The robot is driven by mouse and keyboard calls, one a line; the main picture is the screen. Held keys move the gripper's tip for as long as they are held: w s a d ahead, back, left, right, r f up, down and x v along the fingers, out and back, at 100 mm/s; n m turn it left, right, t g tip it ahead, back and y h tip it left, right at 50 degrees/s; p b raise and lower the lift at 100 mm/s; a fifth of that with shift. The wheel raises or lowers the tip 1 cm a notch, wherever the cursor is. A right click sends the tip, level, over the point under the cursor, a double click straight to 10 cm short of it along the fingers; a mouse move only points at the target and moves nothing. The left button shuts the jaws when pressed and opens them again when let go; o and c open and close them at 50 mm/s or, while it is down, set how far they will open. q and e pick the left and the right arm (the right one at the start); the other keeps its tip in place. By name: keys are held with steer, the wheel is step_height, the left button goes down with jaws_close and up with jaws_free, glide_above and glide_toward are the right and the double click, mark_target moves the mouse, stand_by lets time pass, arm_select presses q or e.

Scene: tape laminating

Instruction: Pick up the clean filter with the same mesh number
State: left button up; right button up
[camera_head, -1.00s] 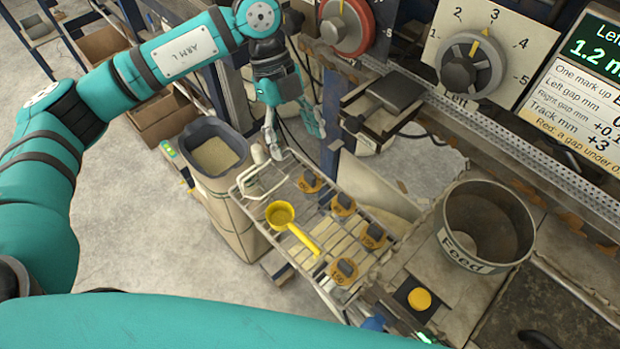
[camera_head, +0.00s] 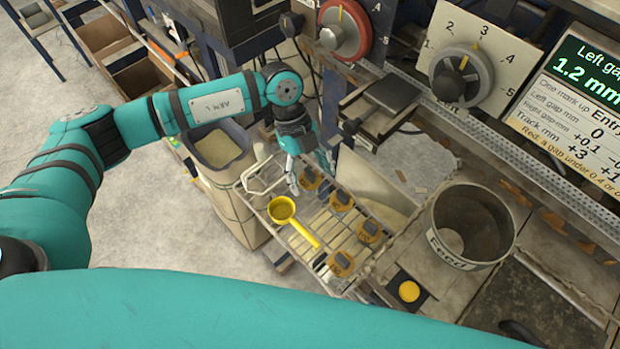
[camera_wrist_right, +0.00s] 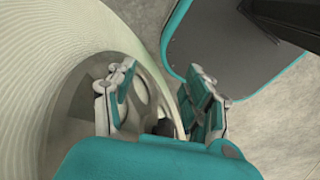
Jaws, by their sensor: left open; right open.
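Several orange-brown filters with dark grips lie on a wire rack (camera_head: 262,193). One is the back filter (camera_head: 312,179); nearer ones are a second filter (camera_head: 341,202), a third filter (camera_head: 369,232) and the front filter (camera_head: 341,264). Their mesh numbers are too small to read, and I cannot tell which are clean. My left gripper (camera_head: 310,172) points down, open and empty, its fingers just at the back filter; whether they touch it is unclear. My right gripper (camera_wrist_right: 160,100) shows only in the right wrist view, open and empty.
A yellow scoop (camera_head: 282,210) lies on the rack, left of the filters. A bin of pale granules (camera_head: 220,147) stands left of the rack. The Feed pot (camera_head: 455,262) and a yellow button (camera_head: 409,291) are to the right. Control dials (camera_head: 461,78) line the machine behind.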

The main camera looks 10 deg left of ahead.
arm_select(q)
steer(key=c, duration=1.2)
steer(key=shift+r, duration=0.1)
